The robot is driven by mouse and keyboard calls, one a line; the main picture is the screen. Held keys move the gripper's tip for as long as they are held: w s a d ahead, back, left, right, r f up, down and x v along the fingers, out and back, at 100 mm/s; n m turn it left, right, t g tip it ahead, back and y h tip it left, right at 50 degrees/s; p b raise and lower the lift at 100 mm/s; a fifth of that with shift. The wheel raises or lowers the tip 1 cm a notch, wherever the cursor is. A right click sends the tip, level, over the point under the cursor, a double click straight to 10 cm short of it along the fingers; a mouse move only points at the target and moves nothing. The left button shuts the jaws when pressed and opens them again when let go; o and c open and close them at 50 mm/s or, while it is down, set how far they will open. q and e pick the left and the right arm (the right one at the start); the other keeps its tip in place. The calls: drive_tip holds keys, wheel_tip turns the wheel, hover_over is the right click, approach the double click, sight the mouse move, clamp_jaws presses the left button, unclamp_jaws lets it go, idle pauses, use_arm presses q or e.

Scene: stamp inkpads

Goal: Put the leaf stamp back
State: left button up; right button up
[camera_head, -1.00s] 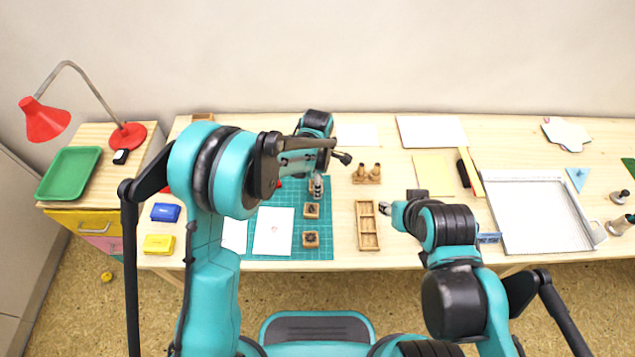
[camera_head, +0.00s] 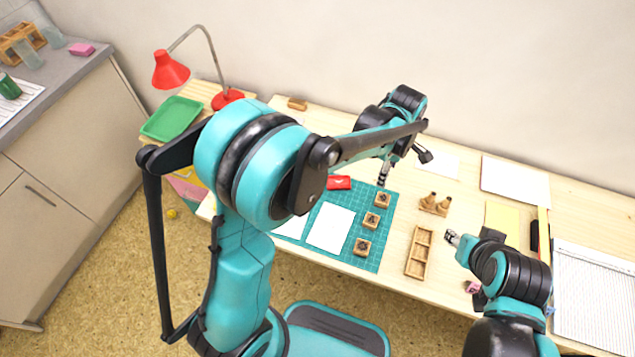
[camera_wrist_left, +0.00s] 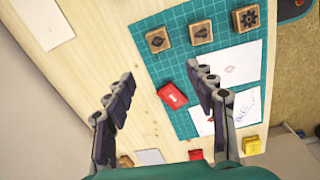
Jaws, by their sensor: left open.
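Three square wooden stamps stand in a row along the right edge of the green cutting mat (camera_head: 389,231). The far stamp (camera_head: 383,200) bears a dark, pointed, leaf-like mark, clearer in the left wrist view (camera_wrist_left: 158,40). The middle stamp (camera_head: 371,220) and the near stamp (camera_head: 362,247) bear other dark marks; the near one looks like a flower in the left wrist view (camera_wrist_left: 246,18).
A red inkpad (camera_head: 339,183) lies on the mat, with white paper (camera_head: 331,227) nearby. A wooden compartment tray (camera_head: 410,268) and a two-peg wooden stand (camera_head: 435,208) are right of the mat. A red lamp (camera_head: 171,70) and green tray (camera_head: 172,119) stand at left.

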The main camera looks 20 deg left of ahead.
use_arm(q)
drive_tip(key=s+a+r+m+t, duration=0.3)
drive_tip(key=s+a+r+m, duration=0.4)
drive_tip(key=s+a+r, duration=0.15)
drive_tip(key=s+a+m+t, duration=0.3)
drive_tip(key=s+a+m, duration=0.4)
drive_tip(key=s+m, duration=0.2)
drive_tip(key=shift+s+a+r+t, duration=0.3)
drive_tip(key=shift+s+a, duration=0.1)
drive_tip(key=shift+a, duration=0.1)
